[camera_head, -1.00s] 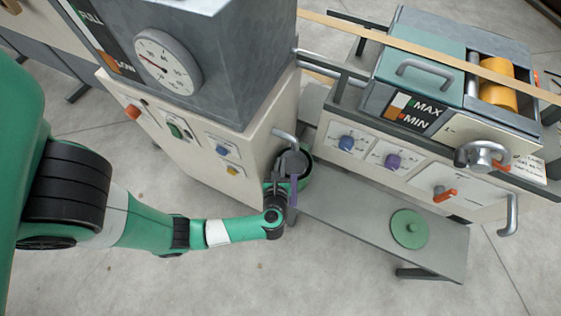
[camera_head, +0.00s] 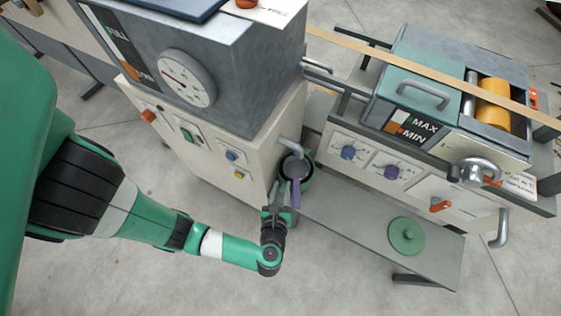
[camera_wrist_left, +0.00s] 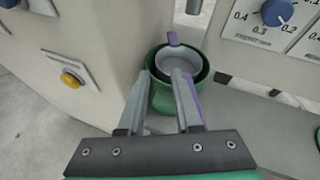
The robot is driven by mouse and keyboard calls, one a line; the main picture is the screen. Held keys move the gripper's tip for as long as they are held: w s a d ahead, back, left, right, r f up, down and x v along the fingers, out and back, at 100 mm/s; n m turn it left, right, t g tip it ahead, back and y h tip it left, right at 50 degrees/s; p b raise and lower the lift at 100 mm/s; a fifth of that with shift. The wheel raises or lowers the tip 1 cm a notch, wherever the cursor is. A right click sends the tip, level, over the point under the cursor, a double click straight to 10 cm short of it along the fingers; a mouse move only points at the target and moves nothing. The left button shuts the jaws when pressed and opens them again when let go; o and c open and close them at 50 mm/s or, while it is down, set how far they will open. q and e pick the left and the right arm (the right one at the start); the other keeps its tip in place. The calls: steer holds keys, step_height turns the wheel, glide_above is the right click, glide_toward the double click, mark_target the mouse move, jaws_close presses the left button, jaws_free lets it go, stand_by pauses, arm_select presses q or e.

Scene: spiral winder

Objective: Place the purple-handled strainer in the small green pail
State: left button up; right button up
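The strainer (camera_head: 295,167) has a grey bowl and a purple handle (camera_head: 295,192). Its bowl sits inside the small green pail (camera_head: 306,184), and the handle reaches over the near rim. In the left wrist view, the grey bowl (camera_wrist_left: 188,70) lies within the pail's green rim (camera_wrist_left: 158,99), with a purple tab at its far edge. My left gripper (camera_head: 277,207) is just in front of the pail. In the wrist view its fingers (camera_wrist_left: 161,74) are apart with nothing between them. The purple handle is beside the right finger, partly hidden by it; contact is unclear. My right gripper is out of view.
A cream cabinet (camera_head: 210,145) with knobs and a gauge stands left of the pail. A machine (camera_head: 425,150) with knobs and a yellow roller stands to the right. A low grey shelf (camera_head: 355,215) below it holds a green lid (camera_head: 406,235). The floor in front is clear.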

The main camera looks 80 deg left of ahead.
arm_select(q)
steer(key=v, duration=0.2)
steer(key=shift+s+d+r, duration=0.1)
steer(key=shift+d+r, duration=0.05)
steer(key=shift+d, duration=0.15)
